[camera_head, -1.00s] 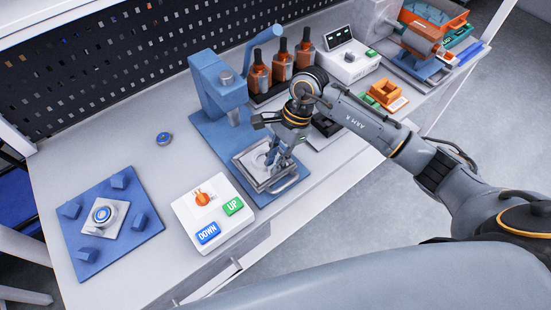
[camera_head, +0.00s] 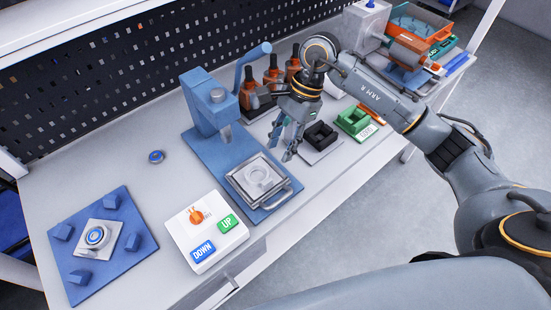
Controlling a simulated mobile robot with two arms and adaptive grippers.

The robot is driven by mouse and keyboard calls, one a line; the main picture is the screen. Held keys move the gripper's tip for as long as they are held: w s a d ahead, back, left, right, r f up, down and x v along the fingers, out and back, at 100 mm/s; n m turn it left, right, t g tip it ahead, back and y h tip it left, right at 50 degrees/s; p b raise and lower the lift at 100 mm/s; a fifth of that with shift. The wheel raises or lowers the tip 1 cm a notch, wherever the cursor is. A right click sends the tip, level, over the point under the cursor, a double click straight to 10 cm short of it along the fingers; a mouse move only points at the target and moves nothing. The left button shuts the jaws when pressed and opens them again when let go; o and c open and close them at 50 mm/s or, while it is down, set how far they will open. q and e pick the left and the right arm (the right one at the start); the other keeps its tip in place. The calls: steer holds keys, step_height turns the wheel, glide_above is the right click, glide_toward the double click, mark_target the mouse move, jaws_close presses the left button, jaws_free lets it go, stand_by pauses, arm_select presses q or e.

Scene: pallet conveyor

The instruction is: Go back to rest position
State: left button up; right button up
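My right gripper (camera_head: 281,150) hangs above the bench beside the blue press (camera_head: 209,104), to the right of its base. Its two fingers point down with a gap between them, and nothing shows in the gap. The metal plate fixture (camera_head: 258,182) on the press base lies clear of the fingers, with a round recess or disc in it. My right arm (camera_head: 375,90) reaches in from the right. My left gripper is not in view.
A white box with DOWN and UP buttons (camera_head: 207,232) sits in front of the press. A blue board (camera_head: 108,270) holds a round part. A black block (camera_head: 320,136) and a green block (camera_head: 352,119) stand right of the gripper. Bottles (camera_head: 250,90) stand behind.

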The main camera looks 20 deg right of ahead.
steer(key=shift+v, duration=0.8)
